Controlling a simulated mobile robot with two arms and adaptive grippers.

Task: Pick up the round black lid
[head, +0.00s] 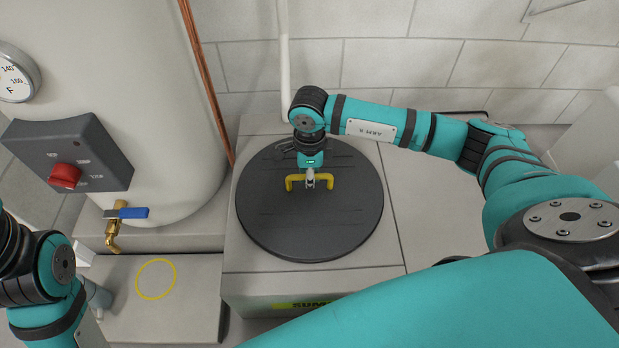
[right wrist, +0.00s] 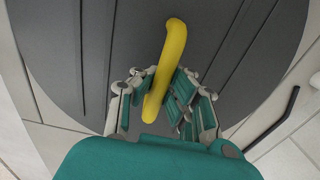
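The round black lid (head: 310,228) lies flat on a grey box-like base in the head view, with a raised yellow handle (head: 326,179) across its middle. My right gripper (head: 311,181) is directly above the lid, pointing down at the handle. In the right wrist view, the fingers of my right gripper (right wrist: 165,98) are on both sides of the yellow handle (right wrist: 172,50) and appear closed against it. The dark lid (right wrist: 130,30) fills much of that view.
A white tank (head: 170,180) with a red knob box (head: 68,155) and a brass valve (head: 113,232) stands at the left. The light top of the base (head: 425,215) is bare right of the lid. A yellow ring (head: 156,261) marks a low ledge. A wall is behind.

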